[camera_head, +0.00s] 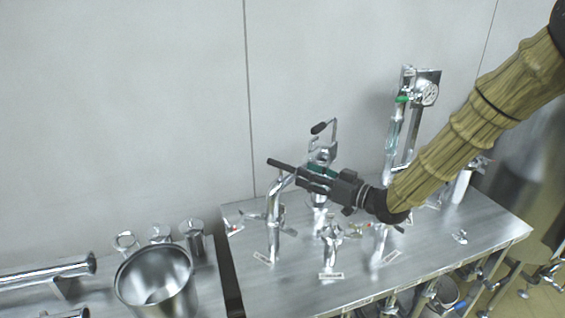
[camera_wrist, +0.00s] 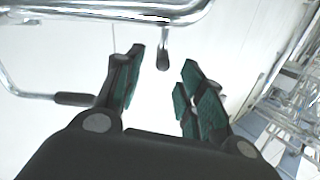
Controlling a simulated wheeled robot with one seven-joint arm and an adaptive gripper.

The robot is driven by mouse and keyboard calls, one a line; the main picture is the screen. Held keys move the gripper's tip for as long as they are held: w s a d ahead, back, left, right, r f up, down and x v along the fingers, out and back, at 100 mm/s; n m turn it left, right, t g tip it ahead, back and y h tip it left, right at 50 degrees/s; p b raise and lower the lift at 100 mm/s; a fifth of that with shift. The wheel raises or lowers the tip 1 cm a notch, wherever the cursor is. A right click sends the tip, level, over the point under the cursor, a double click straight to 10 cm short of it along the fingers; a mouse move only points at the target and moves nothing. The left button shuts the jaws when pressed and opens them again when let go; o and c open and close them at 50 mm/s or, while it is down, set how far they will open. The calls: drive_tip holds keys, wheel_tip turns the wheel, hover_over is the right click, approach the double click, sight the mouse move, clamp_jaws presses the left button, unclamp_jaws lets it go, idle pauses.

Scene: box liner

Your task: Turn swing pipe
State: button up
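The swing pipe appears to be the bent chrome pipe (camera_head: 274,208) standing on the steel table in the head view, its upper part curving right behind my gripper. A chrome pipe (camera_wrist: 110,12) also crosses the top of the wrist view. My gripper (camera_head: 303,179) is in front of the pipework, its fingers pointing left. In the wrist view my gripper (camera_wrist: 157,85) is open, its green pads apart with nothing between them. A short black-tipped handle (camera_wrist: 163,56) hangs just beyond the fingertips. Another black-gripped handle (camera_wrist: 75,98) lies to the left of the fingers. My gripper hides part of the pipe.
The steel table (camera_head: 470,265) carries several valves with labels. A gauge (camera_head: 429,94) on a tall fitting stands at the back right. A metal bucket (camera_head: 155,278) and a thick pipe (camera_head: 45,271) are on the left table. A wall (camera_head: 150,110) closes the back.

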sight(283, 164)
drive_tip(key=p+x, duration=0.1)
drive_tip(key=x, duration=0.3)
drive_tip(key=p+x, duration=0.2)
drive_tip(key=x, duration=0.2)
drive_tip(key=shift+a+r, duration=0.15)
drive_tip(key=shift+a, duration=0.35)
drive_tip(key=shift+w+a+f, duration=0.2)
drive_tip(key=shift+w+a, duration=0.1)
drive_tip(key=shift+w, duration=0.1)
drive_tip(key=shift+s+r, duration=0.1)
clamp_jaws()
